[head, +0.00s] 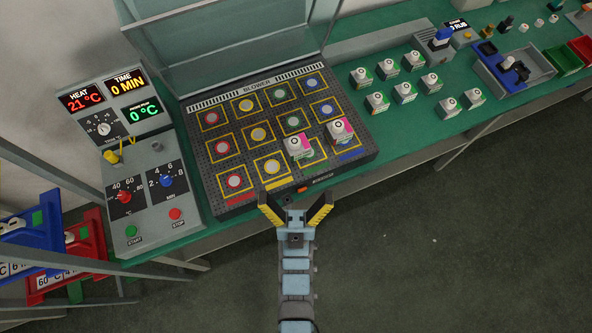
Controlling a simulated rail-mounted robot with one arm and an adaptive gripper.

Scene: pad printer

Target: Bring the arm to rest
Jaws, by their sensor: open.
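My gripper (296,210) is open and empty in the head view. Its two yellow-and-black fingers are spread apart at the front edge of the blower plate. My arm reaches up to it from the bottom of the picture. The dark blower plate (222,157) carries a grid of yellow squares with coloured round spots. Two white-and-pink blocks stand on it: one (298,147) in the front row area and one (340,131) to its right. Both are apart from my gripper.
A control box (150,190) with dials, displays and buttons stands left of the plate. Several white blocks (404,93) sit on the green table at right, near a blue tray (512,72). Blue and red racks (70,255) are at lower left. The floor (440,250) at lower right is clear.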

